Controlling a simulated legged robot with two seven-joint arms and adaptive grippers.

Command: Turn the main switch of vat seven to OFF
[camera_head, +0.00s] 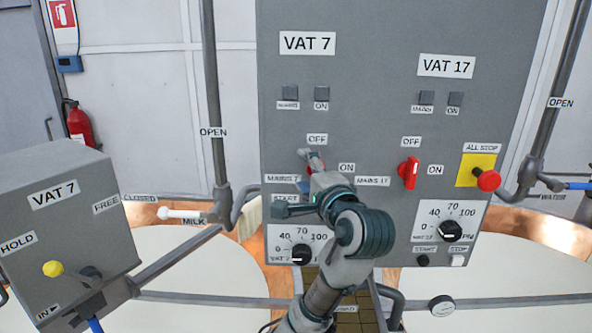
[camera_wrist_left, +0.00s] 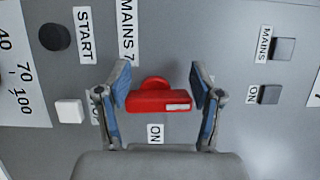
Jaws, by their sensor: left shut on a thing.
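The red main switch of vat 7 (camera_wrist_left: 160,100) is on the grey panel. In the head view my left gripper (camera_head: 316,165) covers most of it, below the OFF label (camera_head: 317,139) and left of the ON label (camera_head: 346,168). In the wrist view my left gripper (camera_wrist_left: 161,88) has its blue-padded fingers shut on both ends of the red bar. The bar lies left to right there, its white mark at the right end; the ON label is below it. In the wrist view I cannot see the OFF label. My right gripper is not in view.
The vat 17 switch (camera_head: 409,172) is to the right on the same panel, with a red ALL STOP button (camera_head: 488,180) beyond. A grey control box (camera_head: 60,230) stands at the left. Pipes and copper vats (camera_head: 150,225) lie around the panel.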

